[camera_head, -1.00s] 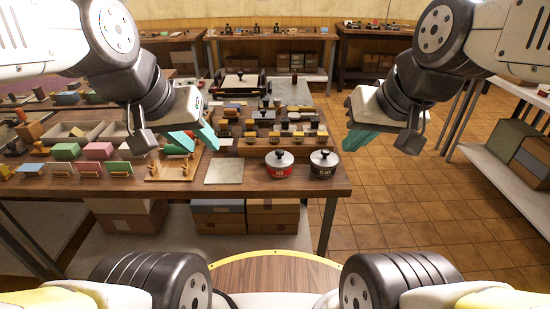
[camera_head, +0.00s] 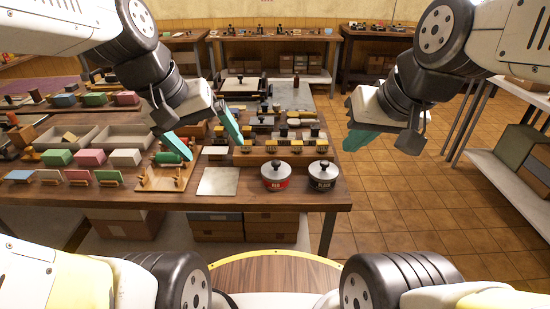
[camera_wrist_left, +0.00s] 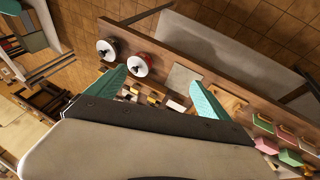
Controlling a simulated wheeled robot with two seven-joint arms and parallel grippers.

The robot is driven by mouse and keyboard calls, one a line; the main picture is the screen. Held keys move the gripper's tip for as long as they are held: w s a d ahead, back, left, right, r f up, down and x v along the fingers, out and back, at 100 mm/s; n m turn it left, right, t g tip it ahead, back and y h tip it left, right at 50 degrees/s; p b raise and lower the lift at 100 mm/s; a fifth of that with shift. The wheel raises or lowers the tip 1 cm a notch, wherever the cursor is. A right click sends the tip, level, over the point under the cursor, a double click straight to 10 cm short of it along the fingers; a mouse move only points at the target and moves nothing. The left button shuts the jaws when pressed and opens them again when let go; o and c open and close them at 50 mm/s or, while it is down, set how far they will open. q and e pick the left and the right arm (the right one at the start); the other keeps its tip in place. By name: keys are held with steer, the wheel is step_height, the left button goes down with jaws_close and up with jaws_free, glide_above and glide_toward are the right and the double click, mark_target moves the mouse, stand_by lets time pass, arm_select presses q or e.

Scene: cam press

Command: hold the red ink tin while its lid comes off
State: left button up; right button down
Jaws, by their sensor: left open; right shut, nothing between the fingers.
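The red ink tin (camera_head: 275,185) stands upright near the front right corner of the table, with a pale lid and dark knob on top. It also shows in the left wrist view (camera_wrist_left: 147,57), just beyond one fingertip. The lid sits on the tin. My left gripper (camera_head: 212,148) is open and empty, its teal fingers spread above the table, left of the tin and apart from it. My right gripper (camera_head: 364,138) is shut and empty, off to the right of the table over the floor.
A black ink tin (camera_head: 322,184) stands close to the right of the red one. A pale square plate (camera_head: 219,182) lies to the left. Several stamps stand on racks behind. A wooden stand (camera_head: 164,179) holds a green roller below my left gripper.

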arm_select(q)
steer(key=w+d+f+n+g+h, duration=0.3)
steer(key=w+f+n+g+h, duration=0.25)
steer(key=w+f+n, duration=0.45)
steer(key=n+t+h, duration=0.1)
steer(key=n+h, duration=0.5)
glide_toward(272, 176)
steer(key=w+f, duration=0.2)
steer(key=shift+w+f, duration=0.15)
steer(key=shift+w, duration=0.15)
steer(key=shift+w+d+f+n, duration=0.1)
steer(key=shift+d+f+n, duration=0.2)
steer(key=shift+d, duration=0.1)
steer(key=shift+x, duration=4.65)
steer(key=shift+w, duration=0.1)
